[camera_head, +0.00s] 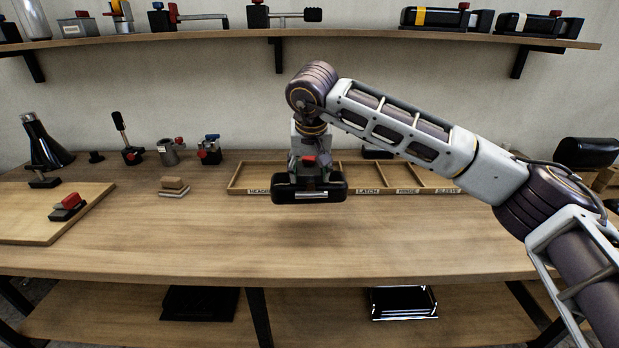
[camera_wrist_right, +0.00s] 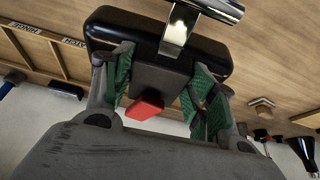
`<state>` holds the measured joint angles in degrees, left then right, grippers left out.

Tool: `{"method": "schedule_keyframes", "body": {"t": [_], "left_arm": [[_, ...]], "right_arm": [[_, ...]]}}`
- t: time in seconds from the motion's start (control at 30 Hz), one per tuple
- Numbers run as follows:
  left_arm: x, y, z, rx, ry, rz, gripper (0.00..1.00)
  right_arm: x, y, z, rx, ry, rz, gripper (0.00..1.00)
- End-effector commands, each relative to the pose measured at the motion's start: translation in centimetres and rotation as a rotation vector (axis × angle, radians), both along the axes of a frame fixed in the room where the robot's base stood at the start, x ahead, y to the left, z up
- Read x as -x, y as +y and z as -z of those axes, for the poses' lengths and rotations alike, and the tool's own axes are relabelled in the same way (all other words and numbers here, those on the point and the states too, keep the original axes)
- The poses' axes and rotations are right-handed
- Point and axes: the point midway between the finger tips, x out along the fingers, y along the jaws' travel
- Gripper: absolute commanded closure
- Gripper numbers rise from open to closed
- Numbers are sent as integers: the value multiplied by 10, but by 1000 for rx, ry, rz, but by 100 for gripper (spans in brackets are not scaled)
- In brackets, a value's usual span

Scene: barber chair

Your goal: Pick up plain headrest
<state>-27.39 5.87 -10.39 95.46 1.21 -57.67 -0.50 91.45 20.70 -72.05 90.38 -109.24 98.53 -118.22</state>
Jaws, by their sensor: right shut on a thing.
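A plain black padded headrest (camera_head: 309,195) with no coloured band showing hangs above the middle of the workbench, in front of the labelled tray. My right gripper (camera_head: 308,168) is above it and shut on its mount, which has a small red part. In the right wrist view the headrest (camera_wrist_right: 110,28) spans the top, with a chrome bar on its far side. The green-padded fingers of my right gripper (camera_wrist_right: 162,78) close around the dark block below it. My left gripper is not in view.
A wooden tray (camera_head: 235,177) with labelled compartments lies behind the headrest. Banded headrests (camera_head: 447,19) stand on the wall shelf (camera_head: 350,38). A board (camera_head: 30,225) with a red-topped clamp is at left. Small fixtures line the bench's back left. The front middle of the bench is clear.

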Motion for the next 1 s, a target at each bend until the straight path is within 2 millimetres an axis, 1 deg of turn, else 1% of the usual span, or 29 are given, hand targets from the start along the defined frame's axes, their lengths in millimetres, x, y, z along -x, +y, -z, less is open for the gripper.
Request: {"method": "schedule_keyframes", "body": {"t": [0.03,0.1,0.47,0.57,0.63,0.77,1.0], "left_arm": [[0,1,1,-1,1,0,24],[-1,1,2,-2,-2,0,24],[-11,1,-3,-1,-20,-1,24],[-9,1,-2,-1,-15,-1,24],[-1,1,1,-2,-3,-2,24],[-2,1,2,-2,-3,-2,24],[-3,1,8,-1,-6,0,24]], "right_arm": [[0,0,-4,-2,-4,1,100],[0,0,-6,-1,-3,0,100],[0,0,-6,-1,-3,0,100],[0,0,-6,-1,-3,0,100],[0,0,-6,-1,-3,0,100],[0,0,-3,-1,-3,0,100],[0,0,8,0,-3,0,100]]}}
